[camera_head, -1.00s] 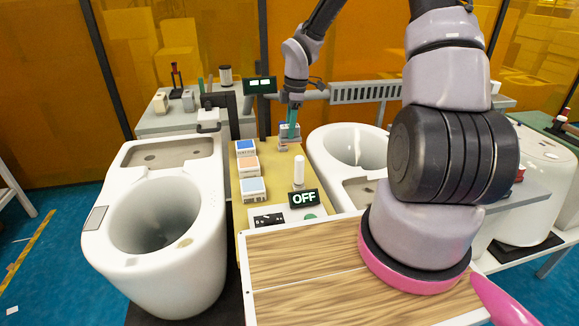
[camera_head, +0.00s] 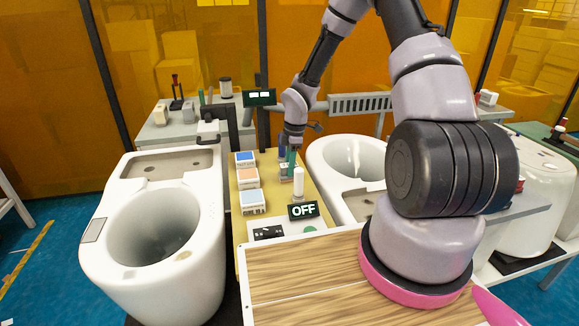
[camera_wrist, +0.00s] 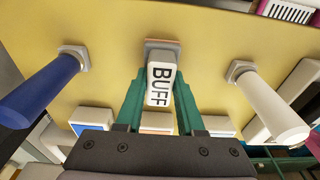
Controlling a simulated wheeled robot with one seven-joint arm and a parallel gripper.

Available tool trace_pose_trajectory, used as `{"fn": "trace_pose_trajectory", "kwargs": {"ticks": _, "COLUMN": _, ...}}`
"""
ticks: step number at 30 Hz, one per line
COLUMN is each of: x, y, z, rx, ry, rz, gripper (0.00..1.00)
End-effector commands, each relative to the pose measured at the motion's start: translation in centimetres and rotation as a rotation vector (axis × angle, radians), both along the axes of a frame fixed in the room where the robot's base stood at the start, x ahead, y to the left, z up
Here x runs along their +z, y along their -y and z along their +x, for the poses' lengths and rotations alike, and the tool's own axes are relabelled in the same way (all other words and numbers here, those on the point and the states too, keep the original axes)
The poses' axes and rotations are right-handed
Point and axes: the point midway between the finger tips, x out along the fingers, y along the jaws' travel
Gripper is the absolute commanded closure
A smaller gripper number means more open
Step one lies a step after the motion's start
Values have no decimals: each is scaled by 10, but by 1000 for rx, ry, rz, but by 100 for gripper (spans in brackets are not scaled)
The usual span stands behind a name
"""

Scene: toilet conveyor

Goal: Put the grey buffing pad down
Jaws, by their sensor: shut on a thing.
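My gripper (camera_wrist: 160,85) has green fingers shut on the grey buffing pad, a pale block (camera_wrist: 160,82) marked BUFF with a brownish plate at its far end. In the wrist view it is over the yellow board (camera_wrist: 115,25), between a blue peg (camera_wrist: 45,88) on the left and a white peg (camera_wrist: 268,100) on the right. I cannot tell whether the pad touches the board. In the head view my gripper (camera_head: 288,165) is low over the board, just behind the white peg (camera_head: 298,183); the pad is mostly hidden there.
Three boxes (camera_head: 248,178) line the board's left edge. An OFF display (camera_head: 303,210) stands in front. White toilet bowls stand on the left (camera_head: 150,270) and right (camera_head: 318,155) of the board. A wood-grain panel (camera_head: 300,270) is nearest.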

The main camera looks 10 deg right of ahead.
Motion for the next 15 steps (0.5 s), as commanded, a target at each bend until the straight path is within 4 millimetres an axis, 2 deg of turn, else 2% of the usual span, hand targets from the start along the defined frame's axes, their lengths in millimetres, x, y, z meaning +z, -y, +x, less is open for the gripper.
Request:
{"fn": "trace_pose_trajectory", "kwargs": {"ticks": 3, "x": -3, "y": 0, "z": 0, "rx": 0, "ry": 0, "rz": 0, "gripper": 100}}
{"fn": "trace_pose_trajectory", "kwargs": {"ticks": 4, "x": -3, "y": 0, "z": 0, "rx": 0, "ry": 0, "rz": 0, "gripper": 51}}
{"fn": "trace_pose_trajectory", "kwargs": {"ticks": 5, "x": -3, "y": 0, "z": 0, "rx": 0, "ry": 0, "rz": 0, "gripper": 40}}
{"fn": "trace_pose_trajectory", "kwargs": {"ticks": 6, "x": -3, "y": 0, "z": 0, "rx": 0, "ry": 0, "rz": 0, "gripper": 33}}
{"fn": "trace_pose_trajectory", "kwargs": {"ticks": 15, "x": -2, "y": 0, "z": 0, "rx": 0, "ry": 0, "rz": 0, "gripper": 33}}
